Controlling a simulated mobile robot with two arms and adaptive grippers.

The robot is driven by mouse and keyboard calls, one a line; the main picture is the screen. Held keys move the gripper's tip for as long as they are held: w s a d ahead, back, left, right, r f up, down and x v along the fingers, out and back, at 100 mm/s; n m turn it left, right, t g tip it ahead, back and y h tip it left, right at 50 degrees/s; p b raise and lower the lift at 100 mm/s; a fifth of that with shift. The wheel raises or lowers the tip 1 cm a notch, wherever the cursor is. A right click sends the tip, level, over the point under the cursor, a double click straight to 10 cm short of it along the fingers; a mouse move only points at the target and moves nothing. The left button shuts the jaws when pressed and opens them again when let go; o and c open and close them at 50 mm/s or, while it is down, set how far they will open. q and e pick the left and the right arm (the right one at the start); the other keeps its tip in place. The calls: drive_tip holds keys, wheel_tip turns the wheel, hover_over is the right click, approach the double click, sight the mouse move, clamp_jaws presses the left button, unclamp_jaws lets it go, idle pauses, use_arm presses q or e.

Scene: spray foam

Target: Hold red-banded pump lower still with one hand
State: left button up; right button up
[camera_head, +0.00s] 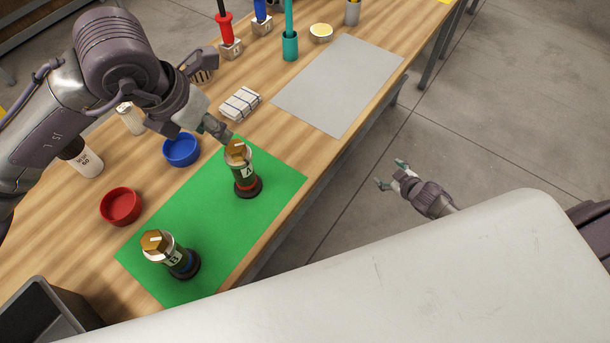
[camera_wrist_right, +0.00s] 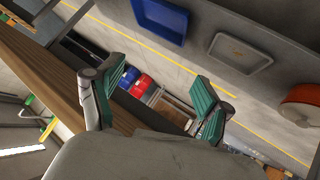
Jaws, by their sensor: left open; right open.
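The red-banded pump lower (camera_head: 246,184), labelled A, stands upright on the green mat (camera_head: 205,218), with a bronze hexagonal top and a dark base. A similar blue-banded pump (camera_head: 178,258), labelled B, stands on the mat nearer the lower left. My left gripper (camera_head: 226,138) is right by the top of pump A, at its upper left; I cannot tell whether it touches. Its fingers are partly hidden by its own wrist. My right gripper (camera_head: 390,175) is open and empty, off the table's right side. Its two green-padded fingers are spread in the right wrist view (camera_wrist_right: 155,100).
A blue bowl (camera_head: 181,150) and a red bowl (camera_head: 121,206) stand left of the mat. A white bundle (camera_head: 240,104), a grey sheet (camera_head: 338,84) and upright tools in holders lie further back. A dark bin (camera_head: 42,318) is at lower left. The grey sheet is clear.

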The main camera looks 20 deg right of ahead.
sight(252, 167)
drive_tip(key=w+r+n+t+y, duration=0.2)
drive_tip(key=w+r, duration=0.3)
drive_tip(key=r, duration=0.4)
drive_tip(key=w+r+n+t+y, duration=0.15)
drive_tip(key=w+r, duration=0.35)
drive_tip(key=r, duration=0.5)
drive_tip(key=s+a+r+y, duration=0.1)
drive_tip(key=s+a+y, duration=0.1)
drive_tip(key=a, duration=0.4)
drive_tip(key=s+a+n+g+y, duration=0.1)
drive_tip(key=s+a+y, duration=0.1)
drive_tip(key=a, duration=0.4)
drive_tip(key=s+a+r+n+g+y, duration=0.1)
drive_tip(key=s+a+y, duration=0.1)
drive_tip(key=a, duration=0.4)
drive_tip(key=shift+s+a+r+y, duration=0.1)
drive_tip(key=shift+s+r+y, duration=0.15)
drive_tip(key=shift+y, duration=0.2)
drive_tip(key=s+a+r+g+y, duration=0.2)
drive_tip(key=s+a+r+y, duration=0.25)
drive_tip(key=s+a, duration=0.65)
drive_tip(key=shift+n, duration=0.25)
drive_tip(key=x, duration=1.4)
drive_tip(key=shift+a+f, duration=0.25)
drive_tip(key=shift+a, duration=0.25)
